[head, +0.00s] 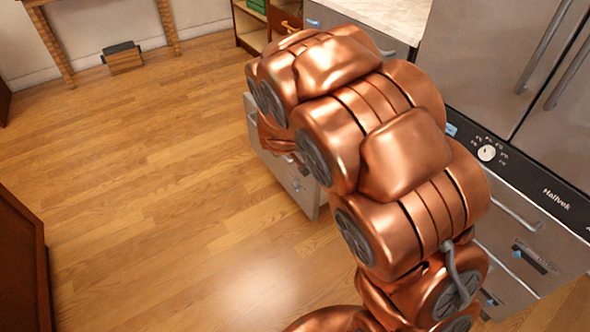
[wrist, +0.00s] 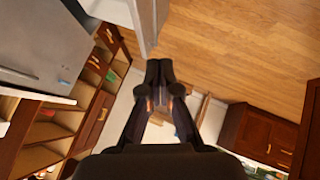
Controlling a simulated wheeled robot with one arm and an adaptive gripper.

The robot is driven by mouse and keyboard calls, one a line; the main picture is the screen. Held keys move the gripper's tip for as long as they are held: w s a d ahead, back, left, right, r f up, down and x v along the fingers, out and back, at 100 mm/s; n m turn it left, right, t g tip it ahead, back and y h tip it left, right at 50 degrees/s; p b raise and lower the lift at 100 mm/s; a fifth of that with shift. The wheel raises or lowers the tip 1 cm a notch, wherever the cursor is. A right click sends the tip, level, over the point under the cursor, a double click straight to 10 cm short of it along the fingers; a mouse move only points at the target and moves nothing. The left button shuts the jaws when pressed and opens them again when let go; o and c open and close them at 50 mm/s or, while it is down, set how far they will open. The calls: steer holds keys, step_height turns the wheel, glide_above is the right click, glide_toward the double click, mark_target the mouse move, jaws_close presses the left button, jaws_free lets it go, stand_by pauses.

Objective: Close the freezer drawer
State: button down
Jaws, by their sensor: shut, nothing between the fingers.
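A grey panel (head: 290,182) stands out over the floor at the left of my arm in the head view, away from the appliances. It looks like the front of a pulled-out drawer, but my copper arm hides what joins it. In the wrist view a pale upright panel (wrist: 147,22) is at the top, just beyond my fingertips; I cannot tell whether they touch. My gripper (wrist: 159,68) is shut and empty. In the head view it is hidden behind the arm.
A steel fridge (head: 500,60) with a dark control strip and handled drawer fronts (head: 515,235) stands at the right. A pale counter (head: 375,12) and wooden shelves (head: 250,27) are behind my arm. A brown cabinet (head: 22,265) is at the left. The wooden floor (head: 150,180) between is clear.

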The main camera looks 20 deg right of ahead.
steer(key=w+d+f+n+t+h+b, duration=0.1)
steer(key=w+f+t+h+b, duration=0.1)
steer(key=w+f+b, duration=0.45)
steer(key=w+d+f+n+t+h+b, duration=0.1)
steer(key=w+f+n+t+b, duration=0.15)
steer(key=f, duration=0.65)
steer(key=n+t+h+b, duration=0.3)
steer(key=n+h+b, duration=0.1)
steer(key=b, duration=0.6)
glide_toward(287, 161)
steer(key=s+r, duration=0.3)
steer(key=s, duration=0.1)
steer(key=shift+m, duration=0.25)
steer(key=b+x, duration=0.1)
steer(key=x, duration=0.2)
steer(key=b+x, duration=0.1)
steer(key=x, duration=0.2)
steer(key=b+x, duration=0.1)
steer(key=x, duration=0.3)
steer(key=shift+w+a+r, duration=0.25)
steer(key=shift+a, duration=0.1)
steer(key=shift+w+d+r+b, duration=0.1)
steer(key=shift+w+d+b, duration=0.2)
steer(key=shift+d+b, duration=0.45)
steer(key=shift+w+d+b, duration=0.25)
steer(key=shift+d+b, duration=0.05)
steer(key=shift+d, duration=0.7)
